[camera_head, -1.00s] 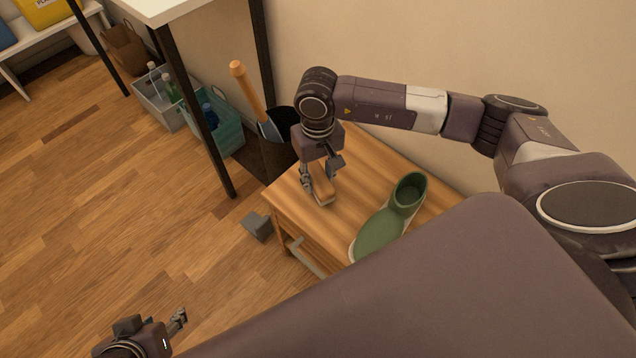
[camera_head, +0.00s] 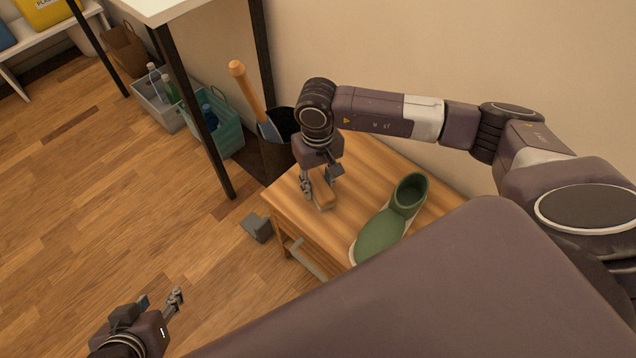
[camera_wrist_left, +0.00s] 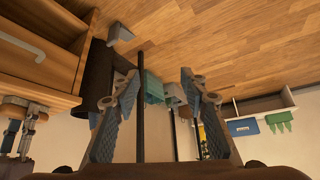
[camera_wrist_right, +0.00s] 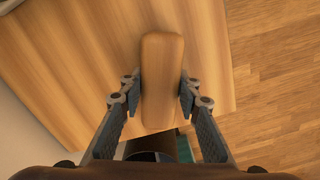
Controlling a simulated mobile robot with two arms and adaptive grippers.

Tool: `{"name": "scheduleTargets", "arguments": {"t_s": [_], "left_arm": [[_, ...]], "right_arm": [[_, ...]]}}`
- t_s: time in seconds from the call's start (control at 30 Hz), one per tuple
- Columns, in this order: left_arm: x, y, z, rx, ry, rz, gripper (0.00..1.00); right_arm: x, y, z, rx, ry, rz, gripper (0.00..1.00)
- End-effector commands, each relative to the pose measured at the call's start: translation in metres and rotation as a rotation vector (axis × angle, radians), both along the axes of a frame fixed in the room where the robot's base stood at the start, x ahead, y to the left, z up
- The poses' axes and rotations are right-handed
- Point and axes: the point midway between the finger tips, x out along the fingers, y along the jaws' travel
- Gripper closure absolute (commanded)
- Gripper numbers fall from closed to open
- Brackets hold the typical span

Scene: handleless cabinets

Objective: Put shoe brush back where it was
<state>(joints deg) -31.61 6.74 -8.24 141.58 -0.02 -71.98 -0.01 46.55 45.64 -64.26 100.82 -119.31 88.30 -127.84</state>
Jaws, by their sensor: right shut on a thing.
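The shoe brush (camera_head: 322,196) shows as a small wooden block on top of the wooden cabinet (camera_head: 352,168), near its left edge. In the right wrist view the brush (camera_wrist_right: 162,75) lies lengthwise between the fingers, over the wooden top. My right gripper (camera_head: 320,188) points down and is shut on the brush; in its wrist view the fingertips (camera_wrist_right: 160,92) flank the brush's sides. Whether the brush's underside touches the top is hidden. My left gripper (camera_head: 176,299) is open and empty over the floor at the lower left; its spread fingers (camera_wrist_left: 160,85) show in the left wrist view.
A dark bin with a wooden-handled tool (camera_head: 247,90) stands behind the cabinet's left side. Crates (camera_head: 221,133) stand under the white table. The left floor is clear.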

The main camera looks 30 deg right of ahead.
Motion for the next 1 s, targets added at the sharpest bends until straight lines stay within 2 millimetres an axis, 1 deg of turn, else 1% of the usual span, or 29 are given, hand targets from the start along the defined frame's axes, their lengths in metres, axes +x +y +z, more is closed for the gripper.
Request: {"name": "scheduleTargets", "arguments": {"t_s": [0.03, 0.17, 0.2, 0.53, 0.57, 0.63, 0.67, 0.77, 0.9, 1.0], "left_arm": [[0.001, -0.001, 0.001, -0.002, -0.007, -0.001, 0.6], [0.003, -0.001, 0.002, -0.003, -0.012, -0.001, 0.6], [0.003, -0.001, 0.002, -0.003, -0.012, -0.001, 0.6], [0.0, 0.0, 0.001, 0.0, 0.002, -0.001, 0.6], [-0.001, 0.0, 0.0, 0.002, 0.01, 0.0, 0.6], [-0.012, 0.005, -0.006, 0.012, 0.057, 0.006, 0.6], [-0.017, 0.006, -0.008, 0.017, 0.078, 0.009, 0.6], [-0.036, 0.012, -0.014, 0.034, 0.157, 0.015, 0.6], [-0.068, 0.021, -0.023, 0.06, 0.285, 0.025, 0.6], [-0.081, 0.025, -0.022, 0.07, 0.335, 0.029, 0.6]], "right_arm": [[0.0, 0.0, 0.0, 0.0, 0.0, 0.0, 0.67], [0.0, 0.0, 0.0, 0.0, 0.0, 0.0, 0.53], [0.0, 0.0, 0.0, 0.0, 0.0, 0.0, 0.52], [0.0, 0.0, 0.001, 0.0, 0.0, 0.0, 0.52], [0.0, 0.0, 0.002, 0.0, 0.0, 0.0, 0.52], [0.0, 0.0, 0.004, 0.0, 0.0, 0.0, 0.52], [0.001, 0.0, 0.007, 0.0, -0.001, 0.0, 0.52], [0.002, 0.0, 0.026, 0.001, -0.004, 0.001, 0.52], [0.002, 0.0, 0.054, 0.001, -0.004, 0.001, 0.52], [0.002, 0.0, 0.078, 0.001, -0.005, 0.001, 0.52]]}}
